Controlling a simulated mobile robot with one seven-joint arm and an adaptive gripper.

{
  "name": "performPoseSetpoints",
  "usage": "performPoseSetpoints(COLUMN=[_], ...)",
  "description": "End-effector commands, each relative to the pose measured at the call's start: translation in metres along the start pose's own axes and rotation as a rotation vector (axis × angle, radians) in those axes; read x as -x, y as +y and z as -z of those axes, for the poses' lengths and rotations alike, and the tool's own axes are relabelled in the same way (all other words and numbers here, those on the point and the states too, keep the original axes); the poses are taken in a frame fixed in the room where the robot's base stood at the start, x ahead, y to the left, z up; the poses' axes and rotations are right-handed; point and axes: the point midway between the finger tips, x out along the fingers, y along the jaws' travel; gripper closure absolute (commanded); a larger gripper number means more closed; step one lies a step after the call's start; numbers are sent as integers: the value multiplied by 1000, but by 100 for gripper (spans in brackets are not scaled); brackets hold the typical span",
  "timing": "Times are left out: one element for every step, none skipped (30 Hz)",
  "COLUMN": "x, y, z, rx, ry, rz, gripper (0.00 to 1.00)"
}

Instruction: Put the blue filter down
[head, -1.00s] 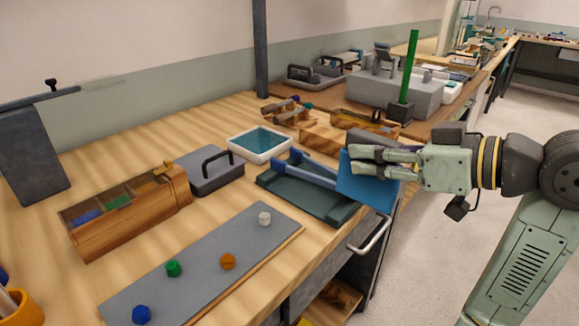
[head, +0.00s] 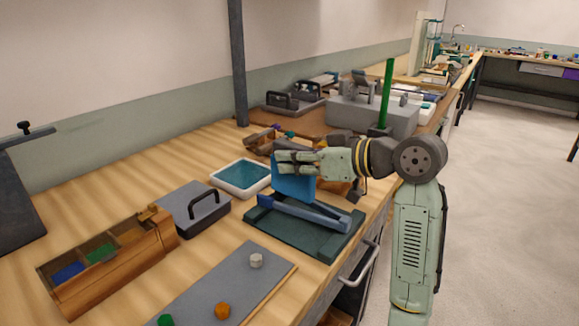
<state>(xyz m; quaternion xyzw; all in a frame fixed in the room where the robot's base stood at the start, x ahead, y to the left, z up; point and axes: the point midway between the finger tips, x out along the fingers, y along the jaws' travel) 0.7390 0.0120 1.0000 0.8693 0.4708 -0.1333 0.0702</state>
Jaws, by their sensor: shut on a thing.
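The blue filter (head: 292,187) is a flat blue plate held upright in my gripper (head: 284,162). My gripper reaches in from the right, with its fingers shut on the filter's upper part. The filter is in front of and above the back part of a dark green tray (head: 328,247) with a blue bar (head: 310,215) across it. Whether the filter's lower edge touches the tray or bar cannot be told. A wooden box (head: 90,275) at the left has compartments with a blue piece (head: 68,271) and a green piece (head: 101,254) in them.
A white basin with a teal inside (head: 240,177) stands left of the filter. A grey case with a black handle (head: 190,212) is left of the tray. A grey board (head: 215,290) with several small knobs lies in front. A green rod (head: 387,95) stands upright behind my arm.

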Motion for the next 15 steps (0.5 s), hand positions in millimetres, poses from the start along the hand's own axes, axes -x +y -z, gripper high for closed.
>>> performPoseSetpoints(x=[-3, -4, -7, -10, -14, -19, -19, -20, -22, -23, -24, -25, -26, -26, -27], y=[1, 2, 3, 4, 6, 8, 9, 8, 8, 8, 8, 8, 8, 8, 8], z=[1, 1, 2, 3, 4, 4, -4, -10, -16, -20, -23, -26, -28, -30, -30], rx=[0, 0, 0, 0, 0, -1, -6, -5, -4, -4, -4, -2, -1, -1, 0], ry=[0, 0, 0, 0, -1, -1, -1, -1, 0, -1, 0, 1, 1, 1, 1], rz=[0, 0, 1, 1, 1, 1, -1, -1, 0, 0, 0, -1, -1, -1, -1], gripper=[100, 100, 100, 100, 100, 100, 100, 100, 100, 100, 100, 100, 100, 100, 100])
